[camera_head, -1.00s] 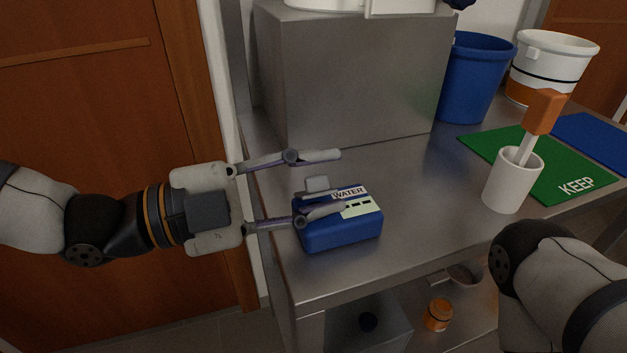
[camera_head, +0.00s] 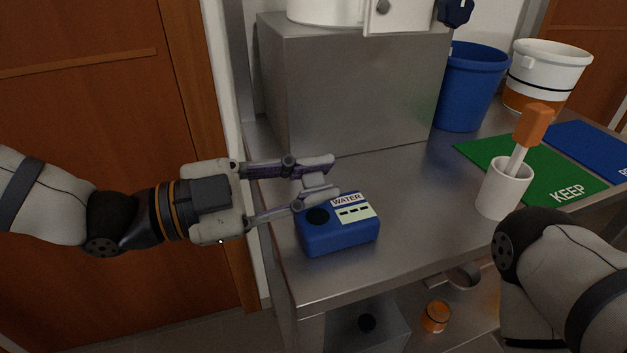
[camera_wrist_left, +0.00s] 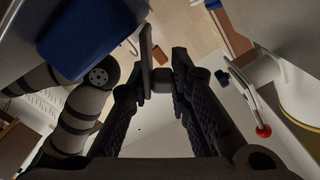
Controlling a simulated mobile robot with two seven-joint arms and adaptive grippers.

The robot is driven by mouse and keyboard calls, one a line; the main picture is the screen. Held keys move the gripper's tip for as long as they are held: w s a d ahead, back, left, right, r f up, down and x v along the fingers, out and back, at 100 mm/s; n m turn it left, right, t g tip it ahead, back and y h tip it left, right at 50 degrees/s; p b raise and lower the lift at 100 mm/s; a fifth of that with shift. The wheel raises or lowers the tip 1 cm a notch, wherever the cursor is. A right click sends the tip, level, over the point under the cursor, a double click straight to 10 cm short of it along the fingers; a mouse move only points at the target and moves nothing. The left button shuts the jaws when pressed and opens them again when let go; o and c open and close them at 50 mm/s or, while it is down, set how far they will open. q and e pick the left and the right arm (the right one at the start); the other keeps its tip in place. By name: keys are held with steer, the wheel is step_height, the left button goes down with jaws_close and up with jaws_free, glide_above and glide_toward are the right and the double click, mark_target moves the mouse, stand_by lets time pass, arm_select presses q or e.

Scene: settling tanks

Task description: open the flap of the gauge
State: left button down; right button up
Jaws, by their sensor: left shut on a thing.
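The gauge looks to be the blue box (camera_head: 338,236) labelled WATER on the steel table. Its top has a pale panel with dark marks and a dark round opening, uncovered, at its left. A small grey piece (camera_head: 314,181), which looks like the flap, stands up behind that opening. My left gripper (camera_head: 318,179) is shut on it. In the left wrist view the grey piece (camera_wrist_left: 161,81) sits between the fingertips with a thin plate beside it, and the blue box (camera_wrist_left: 88,25) is at upper left. Where the piece joins the box is hidden. My right gripper is out of view.
A big steel block (camera_head: 345,95) stands behind the box. To the right are a white cup (camera_head: 503,190) with an orange-handled tool, a green KEEP mat (camera_head: 550,170), a blue mat (camera_head: 580,145), a blue bucket (camera_head: 468,90) and a white bucket (camera_head: 545,68). Table right of the box is clear.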

arm_select(q)
steer(key=n, duration=0.1)
steer(key=w+n+p, duration=0.1)
steer(key=n, duration=0.2)
steer(key=shift+w+a+r, duration=0.25)
steer(key=shift+w, duration=0.1)
steer(key=n, duration=0.2)
steer(key=shift+w+a+f+n+p, duration=0.15)
steer(key=shift+w+n+p, duration=0.15)
steer(key=shift+w, duration=0.1)
steer(key=shift+w+a+f+n, duration=0.1)
steer(key=shift+w+f+n, duration=0.05)
steer(key=shift+n, duration=0.35)
steer(key=shift+w+f+n, duration=0.1)
steer(key=shift+w+n, duration=0.05)
steer(key=shift+n, duration=0.35)
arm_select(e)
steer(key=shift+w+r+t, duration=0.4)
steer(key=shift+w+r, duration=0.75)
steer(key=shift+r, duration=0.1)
arm_select(q)
steer(key=shift+f, duration=0.1)
steer(key=c, duration=1.6)
jaws_free()
steer(key=shift+o, duration=0.2)
